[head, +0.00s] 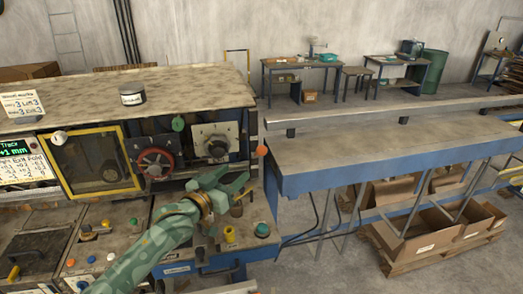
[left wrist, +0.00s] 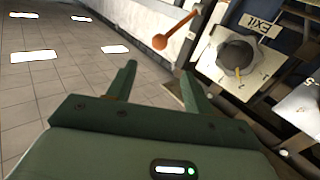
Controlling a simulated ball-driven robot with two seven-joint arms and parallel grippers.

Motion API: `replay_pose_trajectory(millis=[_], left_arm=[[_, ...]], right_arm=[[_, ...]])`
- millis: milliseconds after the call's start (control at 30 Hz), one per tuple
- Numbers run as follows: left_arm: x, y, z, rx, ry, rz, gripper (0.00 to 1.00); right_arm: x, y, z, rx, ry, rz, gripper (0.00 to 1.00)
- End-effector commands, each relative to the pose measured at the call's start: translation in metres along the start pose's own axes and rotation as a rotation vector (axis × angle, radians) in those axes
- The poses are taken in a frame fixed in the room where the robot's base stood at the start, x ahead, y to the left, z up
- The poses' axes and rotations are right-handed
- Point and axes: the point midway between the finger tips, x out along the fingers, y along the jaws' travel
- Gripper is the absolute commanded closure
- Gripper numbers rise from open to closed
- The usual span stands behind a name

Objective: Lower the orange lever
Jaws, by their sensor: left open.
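The orange lever ends in a round orange knob (head: 262,151) at the right end of the machine, just above the corner of the worktop. In the left wrist view its knob (left wrist: 160,42) and thin rod show at the top, the rod slanting from the knob up to the right. My green left gripper (head: 236,181) is open, below and left of the knob in the head view. In the left wrist view the open fingers (left wrist: 158,72) point toward the knob, which shows beyond and between the tips, apparently apart from them. My right gripper is not in view.
A dark rotary dial (head: 217,147) on a pale plate and a red handwheel (head: 155,163) sit on the machine front. A yellow cup-like part (head: 229,235) and a teal button (head: 262,230) stand below the gripper. A blue-edged long table (head: 390,160) lies to the right.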

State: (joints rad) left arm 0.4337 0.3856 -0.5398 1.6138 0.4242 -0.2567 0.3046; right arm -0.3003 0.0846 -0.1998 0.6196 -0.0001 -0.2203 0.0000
Motion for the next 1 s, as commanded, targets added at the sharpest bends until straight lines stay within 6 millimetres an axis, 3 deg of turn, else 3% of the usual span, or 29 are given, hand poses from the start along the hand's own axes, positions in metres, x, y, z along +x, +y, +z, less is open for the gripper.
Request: replay_pose_trajectory(millis=[300,500,700,1000], left_arm=[[0.076,0.001,-0.001,0.002,0.000,0.001,0.49],[0.116,0.001,0.001,0.005,-0.001,0.000,0.49],[0.139,0.001,0.002,0.004,-0.003,0.001,0.49],[0.146,0.001,0.000,0.003,-0.002,-0.001,0.49]], right_arm=[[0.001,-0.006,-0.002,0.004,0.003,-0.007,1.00],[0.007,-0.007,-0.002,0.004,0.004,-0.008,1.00],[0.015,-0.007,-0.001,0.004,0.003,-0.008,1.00],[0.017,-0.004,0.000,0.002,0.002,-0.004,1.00]])
